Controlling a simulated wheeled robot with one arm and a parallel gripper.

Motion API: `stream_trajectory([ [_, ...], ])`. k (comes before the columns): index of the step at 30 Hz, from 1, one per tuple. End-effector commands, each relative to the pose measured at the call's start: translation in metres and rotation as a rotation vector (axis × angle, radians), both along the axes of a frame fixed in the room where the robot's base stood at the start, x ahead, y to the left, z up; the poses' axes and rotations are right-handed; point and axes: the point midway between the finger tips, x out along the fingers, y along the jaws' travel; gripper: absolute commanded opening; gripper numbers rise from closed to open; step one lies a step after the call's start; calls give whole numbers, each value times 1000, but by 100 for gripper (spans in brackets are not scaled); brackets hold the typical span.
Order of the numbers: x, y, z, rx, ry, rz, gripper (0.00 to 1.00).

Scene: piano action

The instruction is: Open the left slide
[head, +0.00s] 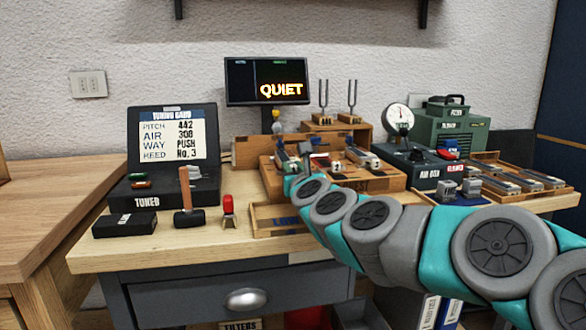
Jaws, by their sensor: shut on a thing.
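A wooden box (378,183) stands in the middle of the workbench, with small coloured parts and white numbered tags on its top. My teal and grey arm reaches in from the lower right. My gripper (304,158) is at the left part of this box, small in the picture and partly covered by my own wrist. It is shut on a small part there, which appears to be the left slide. The slide itself is mostly hidden, and I cannot tell how far it stands open.
A wooden tray (268,232) lies in front of the box, partly behind my arm. A mallet (188,212), a red-handled tool (228,208) and a black case (124,224) are at left. A lit screen (266,82) reads QUIET. A gauge unit (412,165) stands at right.

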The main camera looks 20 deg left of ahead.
Motion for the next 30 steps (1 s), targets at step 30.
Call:
stream_trajectory([
  [30,-33,-21,-1,0,1,-1,0],
])
